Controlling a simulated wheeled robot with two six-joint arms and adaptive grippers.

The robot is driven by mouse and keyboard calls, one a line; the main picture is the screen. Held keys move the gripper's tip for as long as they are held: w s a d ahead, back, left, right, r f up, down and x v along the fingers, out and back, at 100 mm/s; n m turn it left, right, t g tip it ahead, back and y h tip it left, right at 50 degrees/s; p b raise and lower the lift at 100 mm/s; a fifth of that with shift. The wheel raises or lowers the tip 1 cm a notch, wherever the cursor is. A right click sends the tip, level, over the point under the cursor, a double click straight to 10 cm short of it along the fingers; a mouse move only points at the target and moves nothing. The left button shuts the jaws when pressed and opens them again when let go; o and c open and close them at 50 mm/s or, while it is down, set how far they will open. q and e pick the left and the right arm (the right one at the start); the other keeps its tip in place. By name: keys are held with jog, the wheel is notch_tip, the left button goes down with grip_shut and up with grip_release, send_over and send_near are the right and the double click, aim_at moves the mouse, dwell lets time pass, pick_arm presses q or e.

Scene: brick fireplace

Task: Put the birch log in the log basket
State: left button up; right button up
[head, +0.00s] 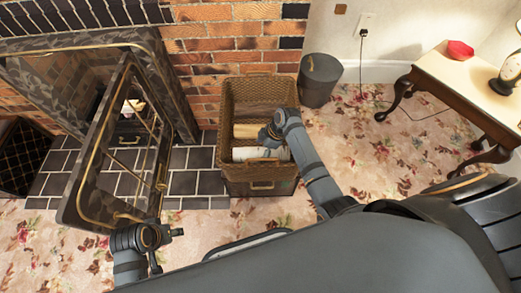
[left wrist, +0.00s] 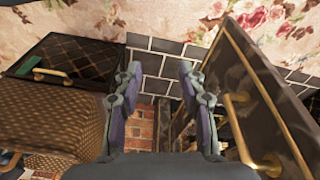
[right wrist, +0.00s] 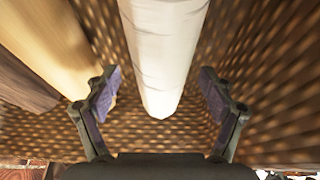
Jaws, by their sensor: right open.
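The wicker log basket (head: 240,90) stands on the floor beside the hearth. The pale birch log (head: 258,154) lies inside it, next to a tan log (head: 256,130). My right gripper (head: 268,138) is over the basket. In the right wrist view, the white birch log (right wrist: 165,45) passes between the spread fingers of this gripper (right wrist: 160,90), with a gap on each side. My left gripper (head: 160,238) is by the open fireplace door; in the left wrist view its fingers (left wrist: 160,85) are apart with nothing between them.
The gold-trimmed fireplace door (head: 95,165) stands open on the left. A dark bin (head: 319,82) is behind the basket's right side. A wooden side table (head: 455,80) stands at the right. Flowered carpet (head: 375,150) is clear between them.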

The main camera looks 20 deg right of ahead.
aim_at(259, 150)
jog(key=shift+r, duration=0.3)
jog(key=p+v, duration=0.1)
jog(key=v, duration=0.2)
jog(key=shift+r+p, duration=0.35)
jog(key=shift+r, duration=0.05)
jog(key=shift+p+v, duration=0.4)
jog(key=shift+v, duration=0.75)
pick_arm(q)
notch_tip(259, 150, down, 7)
jog(key=a+p, duration=0.1)
jog(key=a, duration=0.1)
jog(key=shift+a+r+g+y+p, duration=0.15)
jog(key=shift+a+g+y+p, duration=0.15)
jog(key=shift+g+y+p, duration=0.1)
pick_arm(e)
jog(key=v, duration=0.6)
jog(key=shift+r, duration=0.25)
jog(key=shift+d, duration=0.15)
